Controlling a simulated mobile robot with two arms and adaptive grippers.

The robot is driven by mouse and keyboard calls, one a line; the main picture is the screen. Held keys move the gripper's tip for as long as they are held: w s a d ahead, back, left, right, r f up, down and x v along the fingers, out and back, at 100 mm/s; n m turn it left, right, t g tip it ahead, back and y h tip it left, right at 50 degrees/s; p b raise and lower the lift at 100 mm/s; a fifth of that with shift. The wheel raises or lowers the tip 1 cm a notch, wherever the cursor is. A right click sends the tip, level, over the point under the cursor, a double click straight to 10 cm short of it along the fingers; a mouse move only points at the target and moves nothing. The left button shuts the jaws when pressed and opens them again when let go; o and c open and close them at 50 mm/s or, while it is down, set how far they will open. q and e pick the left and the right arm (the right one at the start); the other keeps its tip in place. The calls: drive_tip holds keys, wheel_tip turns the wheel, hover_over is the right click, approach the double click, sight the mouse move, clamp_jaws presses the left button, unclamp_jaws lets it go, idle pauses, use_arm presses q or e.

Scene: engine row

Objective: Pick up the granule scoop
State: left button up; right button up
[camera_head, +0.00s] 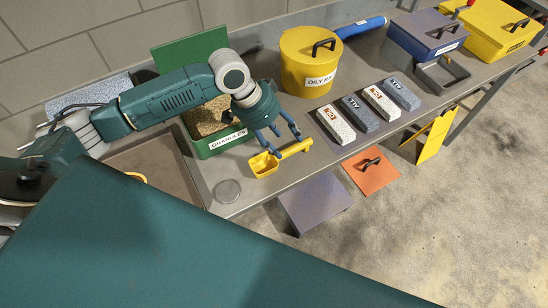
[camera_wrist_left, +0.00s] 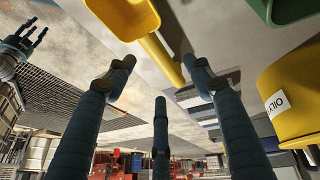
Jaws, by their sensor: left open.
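The yellow granule scoop (camera_head: 266,164) lies on the grey bench in front of the green granule box (camera_head: 220,142), its handle pointing right. My left gripper (camera_head: 280,140) is open above the scoop's handle, fingers pointing down at it. In the left wrist view, the scoop's bowl (camera_wrist_left: 128,14) is at the top and its handle runs between my spread fingers (camera_wrist_left: 160,72). I see a gap between fingers and handle; contact cannot be made out. My right gripper (camera_wrist_left: 35,38) shows small at the left edge of the left wrist view, fingers apart and empty.
A yellow oily-waste bin (camera_head: 304,75) stands behind the scoop. Several grey and white labelled blocks (camera_head: 336,125) lie to its right. A round clear disc (camera_head: 227,191) lies near the bench's front edge. A blue box (camera_head: 424,34) stands farther right.

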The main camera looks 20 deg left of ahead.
sight(291, 149)
use_arm(q)
drive_tip(key=shift+p+x, duration=0.4)
drive_tip(key=shift+x, duration=0.55)
drive_tip(key=p+x, duration=0.1)
drive_tip(key=x, duration=0.2)
drive_tip(key=shift+w+d+f, duration=0.15)
drive_tip(key=shift+d, duration=0.1)
drive_tip(key=shift+d+f, duration=0.1)
drive_tip(key=shift+f, duration=0.35)
drive_tip(key=c, duration=1.2)
use_arm(e)
drive_tip(key=w+r, duration=0.1)
drive_tip(key=w, duration=0.1)
drive_tip(key=w+r, duration=0.1)
drive_tip(key=w, duration=0.1)
drive_tip(key=shift+a+r, duration=0.1)
drive_tip(key=shift+r, duration=0.1)
